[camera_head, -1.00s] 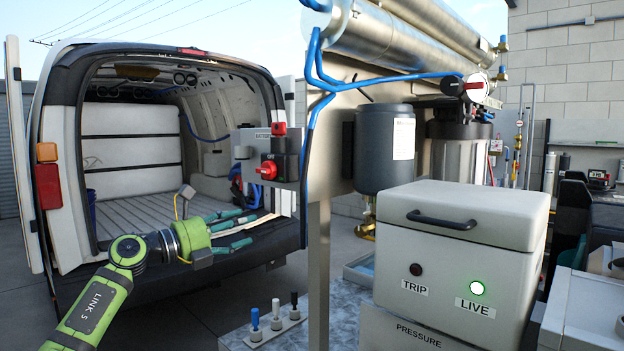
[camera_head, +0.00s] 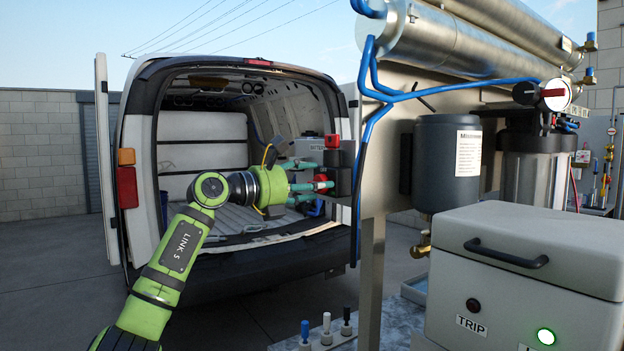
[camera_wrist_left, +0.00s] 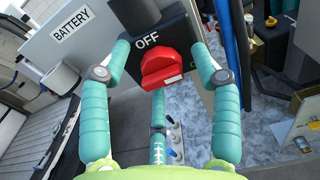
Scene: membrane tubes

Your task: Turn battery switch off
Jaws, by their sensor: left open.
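The battery switch is a red rotary knob (camera_wrist_left: 160,68) on a black box, just below a white OFF label (camera_wrist_left: 147,40). It also shows in the head view (camera_head: 322,181), partly behind my fingers. My left gripper (camera_head: 318,177) is open, its green fingers reaching to the switch from the left. In the left wrist view the gripper (camera_wrist_left: 160,62) has one finger on each side of the knob and a third below it. I cannot tell whether any finger touches it. The knob's exact turn position is unclear. My right gripper is out of view.
A grey BATTERY panel (camera_wrist_left: 50,50) is beside the switch. The open van (camera_head: 180,235) is behind my arm. A steel frame post (camera_head: 370,270) and a white box with TRIP label (camera_head: 480,290) stand at right. Small toggles (camera_head: 326,328) sit below.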

